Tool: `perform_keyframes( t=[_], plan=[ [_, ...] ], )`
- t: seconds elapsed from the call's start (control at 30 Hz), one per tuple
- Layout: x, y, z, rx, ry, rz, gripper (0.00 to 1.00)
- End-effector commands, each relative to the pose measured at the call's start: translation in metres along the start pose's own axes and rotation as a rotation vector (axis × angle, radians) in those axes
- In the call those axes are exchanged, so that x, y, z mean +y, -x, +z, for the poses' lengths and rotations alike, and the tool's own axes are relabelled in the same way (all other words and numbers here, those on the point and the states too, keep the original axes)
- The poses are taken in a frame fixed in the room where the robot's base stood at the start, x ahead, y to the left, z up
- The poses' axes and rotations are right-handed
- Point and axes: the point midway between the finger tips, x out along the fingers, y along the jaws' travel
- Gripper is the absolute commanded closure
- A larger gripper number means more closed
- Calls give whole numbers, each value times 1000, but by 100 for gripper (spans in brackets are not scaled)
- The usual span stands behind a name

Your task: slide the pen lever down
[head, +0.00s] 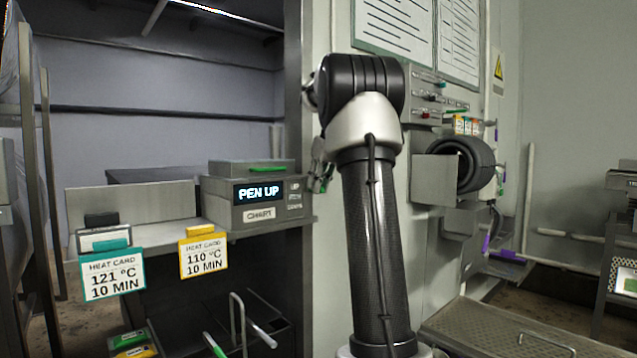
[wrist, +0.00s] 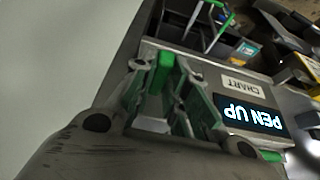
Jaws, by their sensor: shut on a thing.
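The chart recorder (head: 240,216) is a grey box on the shelf left of my arm. Its lit display (head: 259,192) reads PEN UP; the display also shows upside down in the wrist view (wrist: 253,115). Small up and down labels (head: 294,197) sit on its right front. My gripper (head: 321,175) is at the recorder's right side, mostly hidden behind my arm. In the wrist view my gripper (wrist: 160,75) is shut on a green piece, apparently the pen lever (wrist: 161,72). The lever cannot be made out in the head view.
A teal heat card (head: 112,273) and a yellow heat card (head: 203,256) hang at the shelf's front edge. A metal post stands just right of the recorder. A wall panel with switches (head: 432,97) and a dark round fitting (head: 470,165) are right of my arm.

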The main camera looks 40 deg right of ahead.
Motion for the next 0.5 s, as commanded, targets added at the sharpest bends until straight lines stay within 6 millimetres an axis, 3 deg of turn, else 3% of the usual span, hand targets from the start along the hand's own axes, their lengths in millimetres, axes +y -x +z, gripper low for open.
perform_keyframes(
  t=[0.23, 0.5],
  plan=[
    [0, -42, 18, -3, -1, -2, 100],
    [0, -52, 22, -3, 0, -2, 100]
  ],
)
